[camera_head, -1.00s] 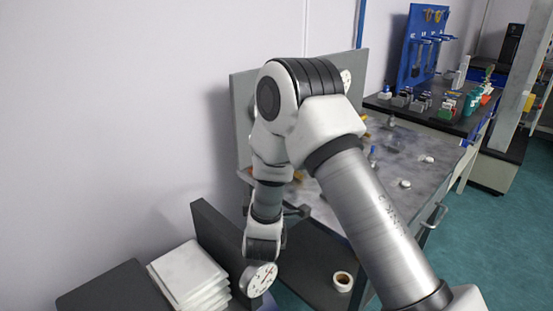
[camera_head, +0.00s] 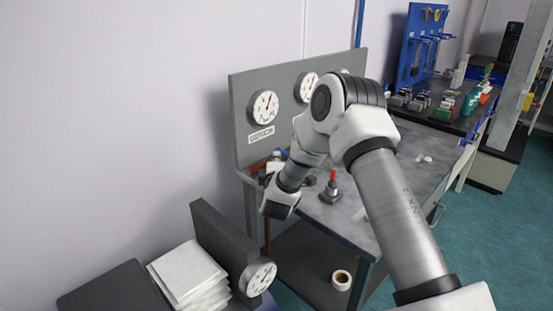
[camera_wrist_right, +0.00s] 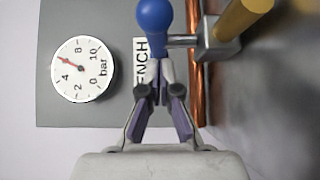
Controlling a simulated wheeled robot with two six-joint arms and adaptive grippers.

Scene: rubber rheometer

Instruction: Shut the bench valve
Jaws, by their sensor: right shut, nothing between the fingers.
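The bench valve shows in the right wrist view as a blue ball knob (camera_wrist_right: 155,14) on a short rod from a grey block (camera_wrist_right: 218,42). The knob is a small blue spot in the head view (camera_head: 281,153), below the first gauge (camera_head: 264,106) on the grey panel. My right gripper (camera_wrist_right: 159,72) is shut and empty. Its fingertips point at the knob and are just short of it or touching; I cannot tell which. In the head view my right wrist hides part of the bench there. My left gripper is not in view.
A yellow bar (camera_wrist_right: 245,20) and a copper pipe (camera_wrist_right: 197,90) are close beside the valve. A red-topped item (camera_head: 332,188) stands on the bench top to the right. Another gauge (camera_head: 258,277) and stacked white sheets (camera_head: 188,272) are at the lower left.

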